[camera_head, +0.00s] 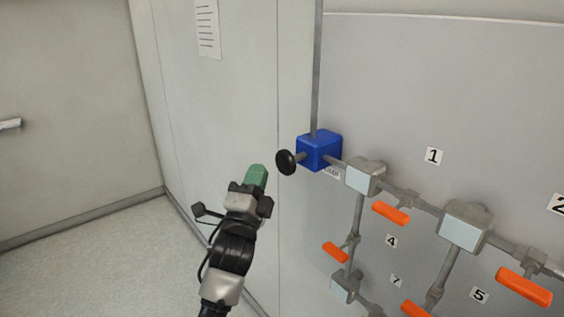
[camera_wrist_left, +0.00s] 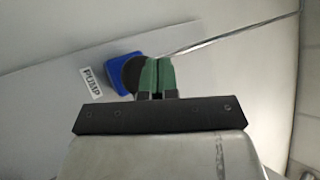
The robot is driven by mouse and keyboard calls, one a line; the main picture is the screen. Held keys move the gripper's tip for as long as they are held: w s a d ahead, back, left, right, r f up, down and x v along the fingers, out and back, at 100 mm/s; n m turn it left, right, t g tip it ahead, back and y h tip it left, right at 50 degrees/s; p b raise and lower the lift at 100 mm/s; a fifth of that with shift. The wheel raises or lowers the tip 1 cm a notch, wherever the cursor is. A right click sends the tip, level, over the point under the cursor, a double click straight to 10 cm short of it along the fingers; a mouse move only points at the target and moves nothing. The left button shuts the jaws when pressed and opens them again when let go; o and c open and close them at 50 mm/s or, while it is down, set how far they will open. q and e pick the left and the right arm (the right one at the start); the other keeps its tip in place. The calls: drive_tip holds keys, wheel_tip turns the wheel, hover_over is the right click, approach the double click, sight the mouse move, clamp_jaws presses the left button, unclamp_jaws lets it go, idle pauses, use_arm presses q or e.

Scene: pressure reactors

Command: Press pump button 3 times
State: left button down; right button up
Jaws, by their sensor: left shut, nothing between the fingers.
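The pump is a blue box (camera_head: 322,150) on the wall panel, with a round black button (camera_head: 286,162) sticking out on its left side. In the left wrist view the blue box (camera_wrist_left: 122,72) sits behind the fingers, beside a "PUMP" label (camera_wrist_left: 92,83). The black button (camera_wrist_left: 131,74) is partly hidden there by the fingers. My left gripper (camera_head: 258,172) has green fingers, shut and empty, just left of the button. In the head view a small gap shows between the fingertips and the button. In the left wrist view the green fingers (camera_wrist_left: 157,73) overlap the button. My right gripper is not in view.
Grey pipes with valve blocks (camera_head: 366,176) and orange handles (camera_head: 390,213) run to the right and below the pump. A vertical pipe (camera_head: 317,70) rises from the blue box. Number labels (camera_head: 433,156) are on the panel. The floor (camera_head: 95,255) at left is clear.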

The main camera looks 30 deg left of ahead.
use_arm(q)
drive_tip(key=shift+s+a, duration=0.25)
drive_tip(key=shift+s, duration=0.4)
drive_tip(key=shift+s+a, duration=0.25)
drive_tip(key=shift+s, duration=0.35)
